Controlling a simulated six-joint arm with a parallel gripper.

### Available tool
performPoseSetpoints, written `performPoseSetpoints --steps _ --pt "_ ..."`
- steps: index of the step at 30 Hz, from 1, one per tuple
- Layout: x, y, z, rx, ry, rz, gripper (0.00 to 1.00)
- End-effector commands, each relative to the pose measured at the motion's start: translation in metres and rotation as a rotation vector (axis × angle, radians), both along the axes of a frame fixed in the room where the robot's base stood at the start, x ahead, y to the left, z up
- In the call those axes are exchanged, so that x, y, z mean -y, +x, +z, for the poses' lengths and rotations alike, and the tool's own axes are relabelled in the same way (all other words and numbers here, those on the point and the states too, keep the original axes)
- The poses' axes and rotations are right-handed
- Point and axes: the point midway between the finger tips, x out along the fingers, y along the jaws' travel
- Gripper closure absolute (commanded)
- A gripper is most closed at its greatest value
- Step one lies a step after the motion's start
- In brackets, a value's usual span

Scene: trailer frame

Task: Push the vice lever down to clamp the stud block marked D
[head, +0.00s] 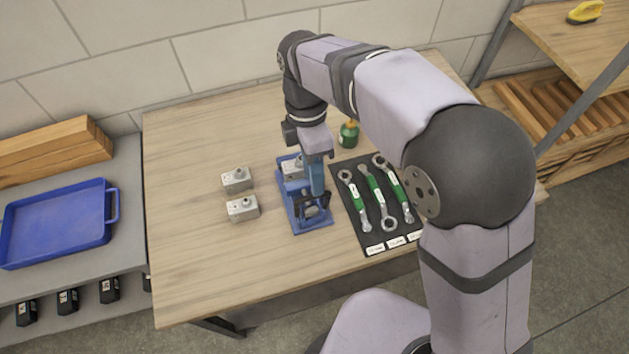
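The blue vice (299,222) stands on the wooden table, left of the dark tool mat. A grey stud block (291,172) sits in it, partly hidden behind my arm; its mark cannot be read. A blue upright bar (317,180), seemingly the vice lever, rises at the vice's right side. My gripper (315,155) is above the vice at the top of this bar. Its fingers are too small and hidden to tell whether they are open or touch the bar. Two more grey stud blocks, one farther back (237,180) and one nearer (243,208), stand left of the vice.
A dark mat (376,234) with three green-handled wrenches lies right of the vice. A green container (348,134) stands behind the mat. A blue tray (58,224) lies on the left bench. The table's left and front areas (195,265) are clear.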

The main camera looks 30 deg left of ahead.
Motion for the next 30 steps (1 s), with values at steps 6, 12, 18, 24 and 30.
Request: performPoseSetpoints --steps 6,12,18,24,30 --pt "0.004 -0.004 -0.023 -0.002 -0.002 0.000 0.71" --pt "0.005 -0.005 -0.034 0.000 0.000 0.000 0.71" --pt "0.005 -0.005 -0.036 0.000 0.000 0.000 0.71" --pt "0.005 -0.005 -0.035 0.000 0.000 -0.001 1.00" --pt "0.006 -0.005 -0.035 0.001 0.001 -0.001 1.00"
